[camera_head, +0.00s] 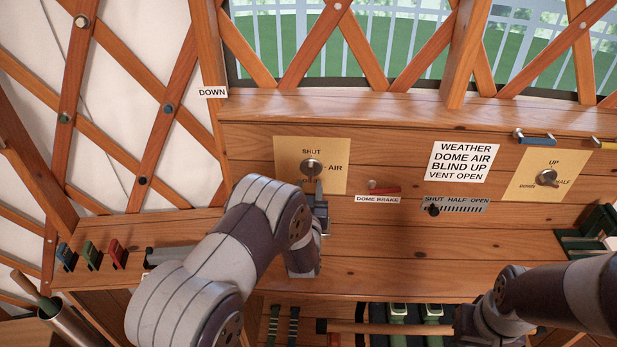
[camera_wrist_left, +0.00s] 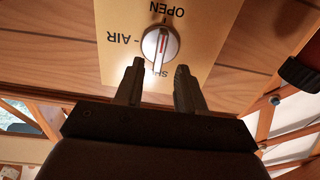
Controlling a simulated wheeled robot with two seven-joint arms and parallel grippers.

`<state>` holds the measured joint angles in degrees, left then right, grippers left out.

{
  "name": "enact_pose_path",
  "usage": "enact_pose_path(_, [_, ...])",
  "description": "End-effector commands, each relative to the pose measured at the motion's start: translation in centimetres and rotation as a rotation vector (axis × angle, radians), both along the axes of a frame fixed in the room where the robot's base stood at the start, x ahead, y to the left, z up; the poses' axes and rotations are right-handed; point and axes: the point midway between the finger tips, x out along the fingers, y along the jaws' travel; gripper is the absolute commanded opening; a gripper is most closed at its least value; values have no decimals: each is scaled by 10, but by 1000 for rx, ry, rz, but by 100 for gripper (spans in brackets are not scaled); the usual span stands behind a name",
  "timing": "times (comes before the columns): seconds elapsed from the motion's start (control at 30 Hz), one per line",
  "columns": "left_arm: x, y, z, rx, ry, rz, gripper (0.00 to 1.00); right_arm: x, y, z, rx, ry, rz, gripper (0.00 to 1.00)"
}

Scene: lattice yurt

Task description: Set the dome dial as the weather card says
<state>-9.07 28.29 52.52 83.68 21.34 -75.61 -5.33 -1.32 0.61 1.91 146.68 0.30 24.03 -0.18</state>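The dome dial is a silver knob (camera_head: 311,167) on a tan plate (camera_head: 338,183) marked SHUT at the top and AIR at the right. In the left wrist view the knob (camera_wrist_left: 160,45) shows a red line lying along the SHUT–OPEN direction, not toward AIR. My left gripper (camera_wrist_left: 158,87) is open and empty, its fingers just short of the knob and apart from it. In the head view the left gripper (camera_head: 318,190) is just below the dial and covers part of the plate. The weather card (camera_head: 463,161) reads DOME AIR, BLIND UP, VENT OPEN.
A red dome brake lever (camera_head: 384,191) sits right of the dial. Farther right are a vent slider (camera_head: 433,210) at its SHUT end and a blind dial (camera_head: 547,177). Coloured levers (camera_head: 92,256) stand at the left. My right arm is low at the right.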

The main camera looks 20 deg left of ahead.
Motion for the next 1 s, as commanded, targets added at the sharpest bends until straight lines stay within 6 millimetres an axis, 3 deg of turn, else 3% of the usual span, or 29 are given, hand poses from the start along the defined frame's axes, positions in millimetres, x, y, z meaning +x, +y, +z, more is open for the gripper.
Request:
enact_pose_path(0.1, [24,6,0,0,0,1,39,0,0,2,0,0,0,0])
enact_pose_path(0.23, [41,9,0,0,1,1,39,0,0,3,0,0,0,0])
enact_pose_path(0.57, [46,9,0,0,2,0,39,0,0,3,0,0,0,0])
enact_pose_path(0.67, [46,9,0,0,2,0,6,0,0,3,0,0,0,0])
enact_pose_path(0.7, [46,9,0,0,2,0,0,0,0,3,0,0,0,0])
enact_pose_path(1.0, [46,9,-1,-16,-2,0,0,0,0,0,0,0,0,0])
